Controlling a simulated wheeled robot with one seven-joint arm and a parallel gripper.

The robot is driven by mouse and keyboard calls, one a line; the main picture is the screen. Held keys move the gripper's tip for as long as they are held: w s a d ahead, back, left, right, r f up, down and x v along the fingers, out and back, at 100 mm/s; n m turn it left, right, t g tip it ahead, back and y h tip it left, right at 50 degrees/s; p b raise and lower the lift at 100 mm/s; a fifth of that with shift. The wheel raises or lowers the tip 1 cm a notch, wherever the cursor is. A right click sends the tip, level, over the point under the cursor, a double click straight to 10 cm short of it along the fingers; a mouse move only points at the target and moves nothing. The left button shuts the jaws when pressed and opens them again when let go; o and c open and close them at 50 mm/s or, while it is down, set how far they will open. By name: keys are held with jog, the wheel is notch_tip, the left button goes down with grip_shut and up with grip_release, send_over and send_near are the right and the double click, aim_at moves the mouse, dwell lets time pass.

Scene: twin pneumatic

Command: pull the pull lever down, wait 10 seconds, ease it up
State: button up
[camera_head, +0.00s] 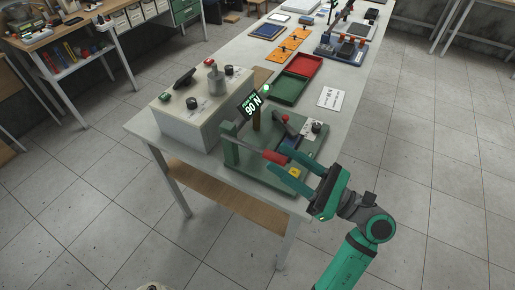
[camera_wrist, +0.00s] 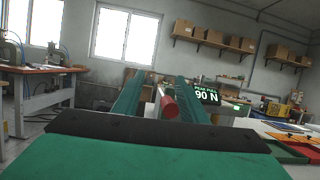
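A lever with a red grip (camera_head: 275,157) reaches out from a green fixture (camera_head: 232,155) on the near end of the bench. My gripper (camera_head: 285,168) is at this grip, coming from the lower right. In the wrist view the red grip (camera_wrist: 168,106) shows end-on between the two green fingers of my gripper (camera_wrist: 157,92). The fingers stand apart, with a gap at the left of the grip; the grip looks nearer the right finger. Whether it touches that finger I cannot tell. A display (camera_head: 252,106) above the fixture reads 90 N and also shows in the wrist view (camera_wrist: 206,97).
A second, dark lever with a red tip (camera_head: 285,118) stands on the same fixture. A cream control box (camera_head: 190,125) is at its left. Red (camera_head: 298,66) and green (camera_head: 288,88) trays and a white card (camera_head: 331,98) lie behind. Floor at the right is clear.

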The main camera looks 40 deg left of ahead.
aim_at(260, 150)
jog(key=w+d+f+n+h, duration=0.1)
jog(key=w+f+n+h, duration=0.1)
jog(key=w+f+h, duration=0.15)
jog(key=x, duration=1)
jog(key=shift+s+a, duration=0.2)
jog(key=shift+s, duration=0.15)
grip_shut()
